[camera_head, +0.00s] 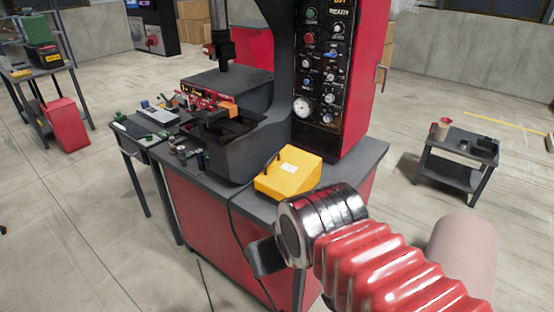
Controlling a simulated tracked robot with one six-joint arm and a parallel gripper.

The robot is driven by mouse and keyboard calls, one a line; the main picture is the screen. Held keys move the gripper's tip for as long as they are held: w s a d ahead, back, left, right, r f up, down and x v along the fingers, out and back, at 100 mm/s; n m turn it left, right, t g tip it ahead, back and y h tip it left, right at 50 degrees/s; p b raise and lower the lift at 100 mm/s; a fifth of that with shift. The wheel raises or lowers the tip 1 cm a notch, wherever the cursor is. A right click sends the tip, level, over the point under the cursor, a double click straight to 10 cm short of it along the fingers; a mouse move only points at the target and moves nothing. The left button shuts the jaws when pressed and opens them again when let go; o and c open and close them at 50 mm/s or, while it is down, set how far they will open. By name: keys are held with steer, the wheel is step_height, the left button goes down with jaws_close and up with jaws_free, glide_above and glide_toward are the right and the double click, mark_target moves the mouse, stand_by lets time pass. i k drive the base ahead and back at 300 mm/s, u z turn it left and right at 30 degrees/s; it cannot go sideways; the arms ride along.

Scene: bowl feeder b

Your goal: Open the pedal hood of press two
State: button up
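A yellow box-shaped hood (298,168), which looks like the pedal hood, sits on the dark top of the red press bench (352,158). It has a sloped top, a white label and a small dark slit or handle on its left part. It looks closed. A black cable runs down the bench front beside it. My arm with red bellows reaches in from the lower right. Its shiny metal wrist is in front of the bench, just below and right of the hood. A dark piece of my gripper (264,258) shows at the wrist's left; its fingers cannot be made out.
A side table (128,128) with small parts adjoins the bench at left. A low dark table (458,150) stands at right. A red bin (66,124) stands far left. Open floor lies between.

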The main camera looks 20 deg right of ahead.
mark_target(292, 171)
steer(key=u, duration=0.4)
steer(key=i, duration=1)
